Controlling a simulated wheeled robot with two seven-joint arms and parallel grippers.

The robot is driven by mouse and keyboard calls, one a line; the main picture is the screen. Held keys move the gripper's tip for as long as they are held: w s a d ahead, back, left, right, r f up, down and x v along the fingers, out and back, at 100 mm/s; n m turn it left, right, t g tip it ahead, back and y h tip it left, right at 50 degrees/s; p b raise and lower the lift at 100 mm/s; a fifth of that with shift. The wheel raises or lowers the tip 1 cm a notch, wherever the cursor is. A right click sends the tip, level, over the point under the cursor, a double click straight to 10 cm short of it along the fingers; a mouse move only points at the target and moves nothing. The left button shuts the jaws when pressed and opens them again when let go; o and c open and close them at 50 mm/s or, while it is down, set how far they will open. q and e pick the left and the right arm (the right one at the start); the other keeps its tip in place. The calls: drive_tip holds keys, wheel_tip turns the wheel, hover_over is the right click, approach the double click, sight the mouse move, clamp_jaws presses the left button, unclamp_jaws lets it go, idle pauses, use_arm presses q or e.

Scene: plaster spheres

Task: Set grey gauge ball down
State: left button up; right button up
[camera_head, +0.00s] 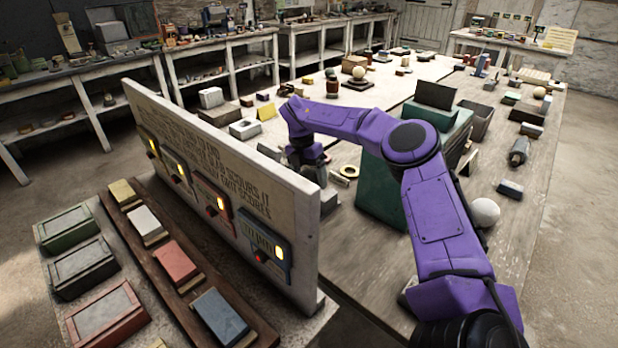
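My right arm, purple, reaches in from the lower right across the wooden table (540,190). Its dark gripper (306,157) points down just behind the upright lettered board (230,185). The board hides the fingertips, so I cannot tell whether they are open, shut or holding something. A pale grey-white ball (485,212) rests on the table just right of my arm, which partly covers it. A smaller pale ball (358,72) sits on a stand farther back, and another (539,92) is at the back right. I cannot tell which is the gauge ball. My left gripper is not in view.
A green box (380,190) stands beneath my arm. A flat ring (349,171) lies nearby. Cluttered shelves line the back.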

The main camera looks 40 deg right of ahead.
drive_tip(key=shift+f+b, duration=0.9)
drive_tip(key=shift+f, duration=0.15)
drive_tip(key=o, duration=1.5)
drive_tip(key=shift+w+r+p, duration=0.1)
drive_tip(key=shift+r+p, duration=0.75)
drive_tip(key=shift+r, duration=0.25)
drive_tip(key=shift+s+a+r+p, duration=0.1)
drive_tip(key=shift+s+r+p, duration=0.15)
drive_tip(key=shift+r+p, duration=0.55)
drive_tip(key=shift+w+b, duration=0.15)
drive_tip(key=shift+b, duration=0.15)
drive_tip(key=shift+r, duration=0.1)
